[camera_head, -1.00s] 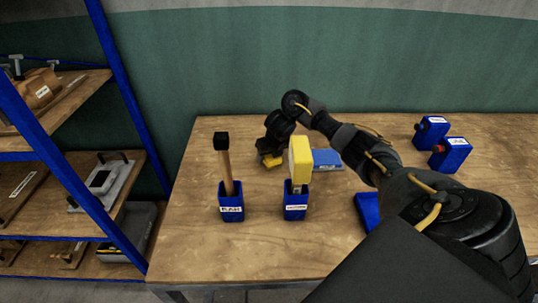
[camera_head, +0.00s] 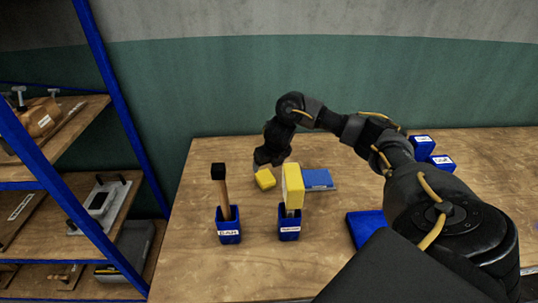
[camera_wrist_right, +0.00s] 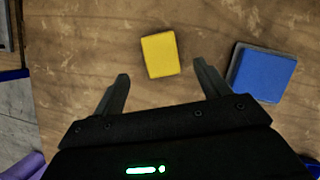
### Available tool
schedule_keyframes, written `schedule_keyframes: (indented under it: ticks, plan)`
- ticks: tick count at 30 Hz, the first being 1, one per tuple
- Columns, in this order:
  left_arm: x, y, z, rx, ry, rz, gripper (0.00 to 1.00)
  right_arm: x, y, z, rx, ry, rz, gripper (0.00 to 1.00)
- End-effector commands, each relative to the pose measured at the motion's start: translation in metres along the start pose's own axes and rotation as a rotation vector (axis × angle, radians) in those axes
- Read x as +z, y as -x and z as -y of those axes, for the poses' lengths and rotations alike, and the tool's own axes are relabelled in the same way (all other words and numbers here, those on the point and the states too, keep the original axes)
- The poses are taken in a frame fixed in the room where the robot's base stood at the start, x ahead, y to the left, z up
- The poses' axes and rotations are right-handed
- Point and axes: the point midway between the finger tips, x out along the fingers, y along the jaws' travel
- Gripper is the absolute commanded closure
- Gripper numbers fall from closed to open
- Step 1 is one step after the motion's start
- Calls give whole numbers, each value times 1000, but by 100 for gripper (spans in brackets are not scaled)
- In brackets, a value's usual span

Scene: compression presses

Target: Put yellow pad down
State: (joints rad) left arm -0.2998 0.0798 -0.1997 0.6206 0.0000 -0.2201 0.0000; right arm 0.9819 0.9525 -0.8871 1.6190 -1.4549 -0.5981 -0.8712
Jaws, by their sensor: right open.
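The yellow pad (camera_head: 265,179) lies flat on the wooden table, left of the blue pad. It also shows in the right wrist view (camera_wrist_right: 160,54), ahead of the fingertips and apart from them. My right gripper (camera_wrist_right: 162,82) is open and empty, its two fingers spread wide. In the head view the right arm reaches in from the right, and its wrist (camera_head: 272,148) is just behind and above the yellow pad; the fingers are hidden there. My left gripper is not in view.
A blue pad (camera_head: 318,178) on a grey base lies right of the yellow pad. In front stand a blue holder (camera_head: 228,232) with a black-headed hammer and a blue holder (camera_head: 289,229) with a yellow-headed tool. Blue containers (camera_head: 422,147) stand right. A shelf rack (camera_head: 108,88) is left.

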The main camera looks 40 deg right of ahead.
Motion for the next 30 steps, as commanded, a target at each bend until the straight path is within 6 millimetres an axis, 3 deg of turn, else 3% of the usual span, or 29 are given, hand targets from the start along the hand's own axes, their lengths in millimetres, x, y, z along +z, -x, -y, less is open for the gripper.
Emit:
schedule_keyframes:
  ticks: [3, 9, 26, 30]
  plan:
    - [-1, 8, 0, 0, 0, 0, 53, 2, 18, 0, -1, 3, 2, 25]
    - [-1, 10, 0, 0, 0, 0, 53, 0, 25, 0, 1, 1, -1, 25]
    - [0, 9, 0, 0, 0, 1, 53, 0, 23, 0, 2, -12, 3, 25]
    - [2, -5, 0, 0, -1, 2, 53, 10, 5, 14, 30, -211, 63, 25]
